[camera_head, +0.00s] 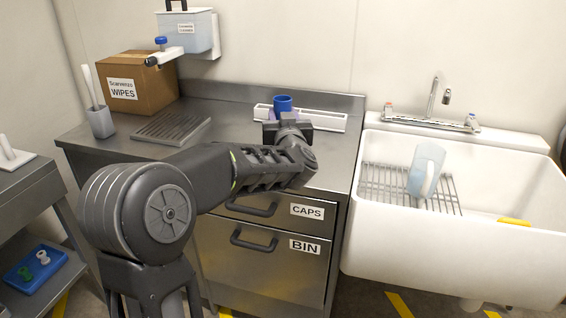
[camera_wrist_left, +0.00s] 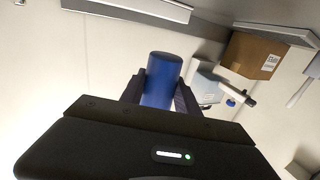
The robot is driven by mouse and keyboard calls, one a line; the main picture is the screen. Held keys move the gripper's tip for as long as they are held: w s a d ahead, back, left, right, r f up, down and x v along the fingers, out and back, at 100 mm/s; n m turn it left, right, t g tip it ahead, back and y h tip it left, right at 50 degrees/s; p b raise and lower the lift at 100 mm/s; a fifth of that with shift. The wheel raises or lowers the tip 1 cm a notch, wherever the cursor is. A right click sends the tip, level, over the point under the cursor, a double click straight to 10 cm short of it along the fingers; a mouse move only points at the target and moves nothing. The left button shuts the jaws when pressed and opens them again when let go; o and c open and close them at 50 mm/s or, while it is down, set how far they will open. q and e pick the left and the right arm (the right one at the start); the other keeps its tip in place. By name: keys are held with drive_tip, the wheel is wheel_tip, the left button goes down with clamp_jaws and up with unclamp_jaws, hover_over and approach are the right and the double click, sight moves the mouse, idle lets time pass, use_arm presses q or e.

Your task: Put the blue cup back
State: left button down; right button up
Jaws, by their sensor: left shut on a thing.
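The blue cup (camera_head: 283,104) shows above my left gripper (camera_head: 287,121) in the head view, over the back of the steel counter, in front of a white tray. In the left wrist view the blue cup (camera_wrist_left: 162,78) stands between the two dark fingers of my left gripper (camera_wrist_left: 160,95), which are shut on it. In the head view the gripper body hides the cup's lower part. I cannot tell whether the cup touches the tray or counter. My right gripper is in neither view.
The white divided tray (camera_head: 328,121) lies along the counter's back. A wipes box (camera_head: 135,85), a grey holder (camera_head: 101,122) and a ridged drain plate (camera_head: 172,128) are to the left. The white sink (camera_head: 455,235) at right holds a wire rack with a pale jug (camera_head: 426,168).

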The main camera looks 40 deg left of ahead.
use_arm(q)
drive_tip(key=shift+f+b, duration=0.9)
drive_tip(key=shift+f, duration=1.55)
drive_tip(key=shift+f, duration=0.1)
drive_tip(key=shift+f+b, duration=0.8)
drive_tip(key=shift+f, duration=1.6)
drive_tip(key=shift+f, duration=0.2)
drive_tip(key=c, duration=0.9)
unclamp_jaws()
